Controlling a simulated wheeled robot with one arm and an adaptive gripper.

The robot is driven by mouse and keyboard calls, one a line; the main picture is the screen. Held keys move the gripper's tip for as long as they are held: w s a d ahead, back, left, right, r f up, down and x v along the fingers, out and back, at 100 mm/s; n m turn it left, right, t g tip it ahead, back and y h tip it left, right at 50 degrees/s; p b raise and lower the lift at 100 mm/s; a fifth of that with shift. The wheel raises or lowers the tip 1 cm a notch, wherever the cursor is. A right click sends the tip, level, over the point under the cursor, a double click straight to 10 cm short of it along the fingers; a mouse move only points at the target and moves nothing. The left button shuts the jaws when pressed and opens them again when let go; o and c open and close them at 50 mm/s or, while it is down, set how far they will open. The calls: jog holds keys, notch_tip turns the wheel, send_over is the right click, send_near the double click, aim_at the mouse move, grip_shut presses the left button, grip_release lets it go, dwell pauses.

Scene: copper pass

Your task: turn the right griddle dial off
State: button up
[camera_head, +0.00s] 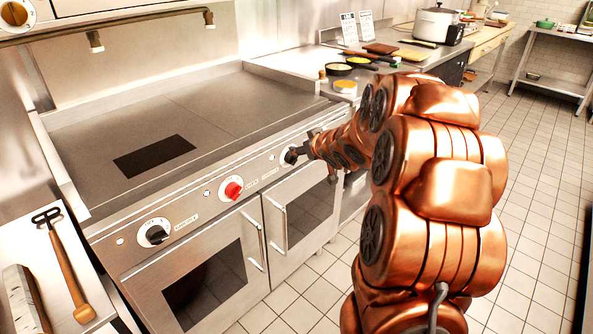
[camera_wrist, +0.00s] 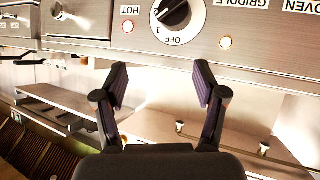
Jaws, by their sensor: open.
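The right griddle dial (camera_head: 289,156) is a dark knob on a round white plate, on the front panel of the griddle range (camera_head: 213,207). In the wrist view the dial (camera_wrist: 174,13) shows upside down at the top edge, partly cut off, with OFF and 1 printed on its plate. The word GRIDDLE stands beside it. The knob's exact setting is hard to read. My gripper (camera_wrist: 161,84) is open, its two dark fingers apart and empty, just short of the dial. In the head view my gripper (camera_head: 302,152) is close in front of the dial and partly hides it.
A red dial (camera_head: 232,189) and a black left dial (camera_head: 155,233) sit on the same panel. A lit lamp (camera_wrist: 225,42) and a HOT lamp (camera_wrist: 128,26) flank the right dial. Oven doors with handles (camera_head: 252,240) lie below. The tiled floor (camera_head: 530,190) at right is clear.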

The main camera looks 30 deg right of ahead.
aim_at(297, 159)
jog(key=s+d+f+n+t+y+b, duration=0.2)
jog(key=d+f+n+t+y+b, duration=0.1)
jog(key=f+t+y+b, duration=0.4)
jog(key=shift+g+y, duration=0.5)
jog(key=shift+g, duration=0.4)
jog(key=shift+f+x, duration=0.25)
jog(key=shift+x, duration=1.1)
jog(key=shift+f+x, duration=0.25)
jog(key=shift+x, duration=1.05)
jog(key=shift+f+x, duration=0.25)
jog(key=shift+x, duration=1.1)
jog(key=shift+d, duration=0.15)
jog(key=c, duration=1.2)
